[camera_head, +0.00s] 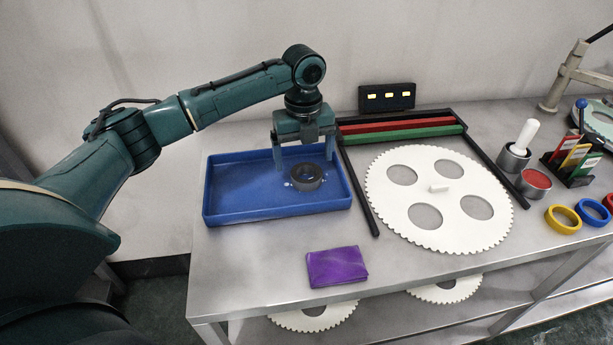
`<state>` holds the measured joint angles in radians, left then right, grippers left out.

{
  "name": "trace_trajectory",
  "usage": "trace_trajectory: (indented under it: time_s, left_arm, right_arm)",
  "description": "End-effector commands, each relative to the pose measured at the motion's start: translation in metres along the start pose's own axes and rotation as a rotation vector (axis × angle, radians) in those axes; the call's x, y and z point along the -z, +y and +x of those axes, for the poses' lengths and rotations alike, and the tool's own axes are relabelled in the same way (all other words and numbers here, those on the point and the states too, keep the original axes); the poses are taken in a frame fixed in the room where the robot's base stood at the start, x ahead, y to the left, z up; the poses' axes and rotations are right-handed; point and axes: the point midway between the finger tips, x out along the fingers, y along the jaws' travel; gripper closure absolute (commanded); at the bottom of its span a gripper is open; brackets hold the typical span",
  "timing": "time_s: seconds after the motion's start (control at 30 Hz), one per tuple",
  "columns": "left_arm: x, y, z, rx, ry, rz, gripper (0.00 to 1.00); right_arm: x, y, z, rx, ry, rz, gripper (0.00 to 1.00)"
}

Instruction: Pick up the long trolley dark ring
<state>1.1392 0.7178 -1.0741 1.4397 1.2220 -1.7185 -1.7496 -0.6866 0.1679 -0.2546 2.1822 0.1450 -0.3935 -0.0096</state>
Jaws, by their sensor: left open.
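The dark ring (307,177) lies flat in the blue tray (240,211), right of the tray's middle. The tray stands at the left end of the grey metal table. My left gripper (304,158) points down over the tray, its two fingers apart and nothing between them. In the picture the fingertips sit just behind and above the ring; the exact height gap is hard to tell. My right gripper is not in the view.
A purple cloth (337,267) lies in front of the tray. A large white toothed disc (387,212) lies to the right within a dark frame (361,196). Yellow (563,219) and blue (593,212) rings lie far right. Bare tabletop (255,262) shows at the front left.

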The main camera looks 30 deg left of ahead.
Motion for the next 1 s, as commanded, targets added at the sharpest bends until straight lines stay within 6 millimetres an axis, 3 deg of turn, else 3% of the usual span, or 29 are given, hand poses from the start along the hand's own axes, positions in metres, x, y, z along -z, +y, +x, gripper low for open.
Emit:
trace_trajectory:
  time_s: [0.23, 0.57, 1.0]
  left_arm:
    - [0.003, -0.004, 0.037, -0.003, 0.001, 0.000, 0.11]
    - [0.003, -0.004, 0.043, -0.001, 0.000, 0.001, 0.12]
    - [0.003, -0.004, 0.043, -0.001, 0.000, 0.001, 0.48]
  right_arm:
    - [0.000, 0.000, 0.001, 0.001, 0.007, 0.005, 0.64]
    - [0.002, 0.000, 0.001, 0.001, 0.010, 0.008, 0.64]
    - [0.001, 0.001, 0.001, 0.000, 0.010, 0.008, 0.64]
